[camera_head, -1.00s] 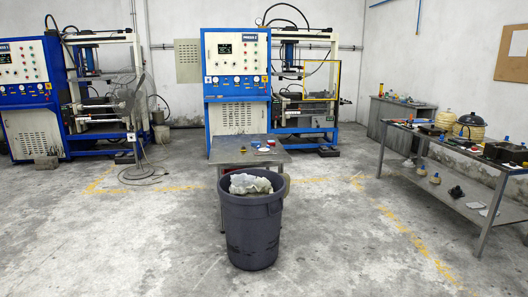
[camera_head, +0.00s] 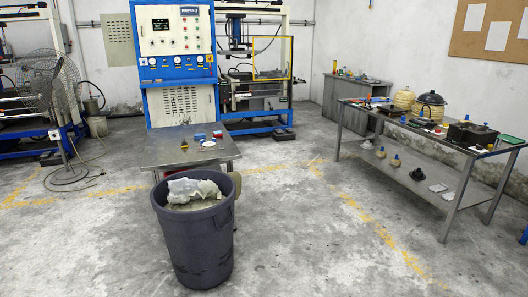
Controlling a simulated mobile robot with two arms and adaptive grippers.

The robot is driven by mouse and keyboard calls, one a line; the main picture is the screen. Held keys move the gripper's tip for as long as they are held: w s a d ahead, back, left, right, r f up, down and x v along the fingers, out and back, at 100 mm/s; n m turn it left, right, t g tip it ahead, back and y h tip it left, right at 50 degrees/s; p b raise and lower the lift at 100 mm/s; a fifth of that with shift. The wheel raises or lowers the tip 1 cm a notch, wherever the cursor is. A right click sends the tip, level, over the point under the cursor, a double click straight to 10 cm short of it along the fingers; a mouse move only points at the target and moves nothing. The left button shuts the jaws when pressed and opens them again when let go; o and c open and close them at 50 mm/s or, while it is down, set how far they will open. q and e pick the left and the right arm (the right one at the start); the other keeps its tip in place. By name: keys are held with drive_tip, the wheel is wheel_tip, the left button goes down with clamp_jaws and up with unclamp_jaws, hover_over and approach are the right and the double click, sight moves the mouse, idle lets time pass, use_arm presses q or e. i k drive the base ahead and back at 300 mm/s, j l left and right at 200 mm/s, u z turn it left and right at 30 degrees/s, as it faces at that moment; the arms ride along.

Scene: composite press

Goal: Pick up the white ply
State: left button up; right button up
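I cannot clearly make out the white ply. A small flat white round piece (camera_head: 208,143) lies on the metal table (camera_head: 165,155) in front of the blue press, and I cannot tell whether it is the ply. Crumpled whitish material (camera_head: 192,190) fills the top of the dark grey bin. Neither of my grippers is in view.
The dark grey bin (camera_head: 197,245) stands in front of the metal table and hides part of it. The blue press (camera_head: 178,70) is behind. A long workbench (camera_head: 350,115) with several items stands right. A fan (camera_head: 48,85) stands left. Open floor lies between bin and bench.

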sight(208, 144)
drive_tip(key=i+l+z, duration=0.15)
drive_tip(key=i, duration=0.45)
drive_tip(key=i+z, duration=0.2)
drive_tip(key=i, duration=0.4)
drive_tip(key=i+j+z, duration=0.15)
drive_tip(key=i, duration=0.5)
drive_tip(key=i+j+z, duration=0.15)
drive_tip(key=i, duration=0.45)
drive_tip(key=i+u, duration=0.15)
drive_tip(key=i, duration=0.4)
drive_tip(key=i+l+u, duration=0.2)
drive_tip(key=i, duration=0.35)
drive_tip(key=i+l+u, duration=0.15)
drive_tip(key=i, duration=0.4)
drive_tip(key=i+u, duration=0.25)
drive_tip(key=u, duration=0.2)
drive_tip(key=i+u, duration=0.25)
drive_tip(key=u, duration=0.2)
drive_tip(key=i+l+u, duration=0.2)
drive_tip(key=u, duration=0.2)
drive_tip(key=i+l+u, duration=0.15)
drive_tip(key=u, duration=0.3)
drive_tip(key=i+l+u, duration=0.15)
drive_tip(key=l+u, duration=0.3)
drive_tip(key=j, duration=0.1)
